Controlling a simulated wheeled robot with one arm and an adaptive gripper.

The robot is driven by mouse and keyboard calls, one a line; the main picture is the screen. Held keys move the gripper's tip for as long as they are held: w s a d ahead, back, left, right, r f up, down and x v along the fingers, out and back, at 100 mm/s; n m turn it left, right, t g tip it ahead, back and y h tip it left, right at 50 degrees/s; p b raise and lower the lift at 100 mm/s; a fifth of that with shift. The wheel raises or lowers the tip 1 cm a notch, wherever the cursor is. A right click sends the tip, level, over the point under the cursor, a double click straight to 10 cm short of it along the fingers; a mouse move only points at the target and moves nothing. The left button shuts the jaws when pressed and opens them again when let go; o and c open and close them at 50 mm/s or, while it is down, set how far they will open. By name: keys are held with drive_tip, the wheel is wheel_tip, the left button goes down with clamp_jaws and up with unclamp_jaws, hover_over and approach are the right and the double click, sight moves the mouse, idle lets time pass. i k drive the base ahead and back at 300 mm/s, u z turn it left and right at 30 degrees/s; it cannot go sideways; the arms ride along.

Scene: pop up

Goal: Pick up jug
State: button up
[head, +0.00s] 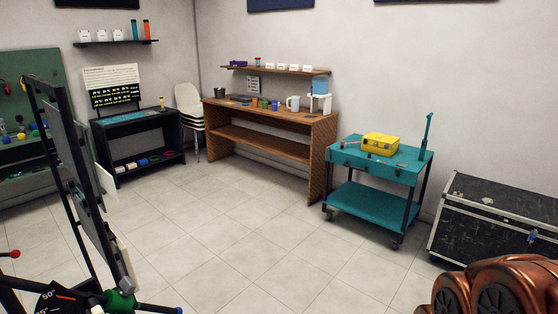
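A white jug-like vessel (293,103) stands upright on top of the brown wooden workbench (270,117) against the back wall. It is small in the picture and looks like the jug. Its handle is too small to make out clearly. It stands left of a white and blue device (319,98) and right of several small coloured containers. My gripper is not visible in the head view, and nothing is seen touching the jug.
A teal cart (345,157) with a yellow case (381,144) stands right of the bench. A black trunk (490,222) is at far right. A dark upright frame (85,180) stands at left. A copper-coloured object (490,290) fills the bottom right. The central tiled floor is clear.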

sight(295, 99)
drive_tip(key=u, duration=0.3)
drive_tip(key=i, duration=2.25)
drive_tip(key=u, duration=0.15)
drive_tip(key=i, duration=3.05)
drive_tip(key=z, duration=0.2)
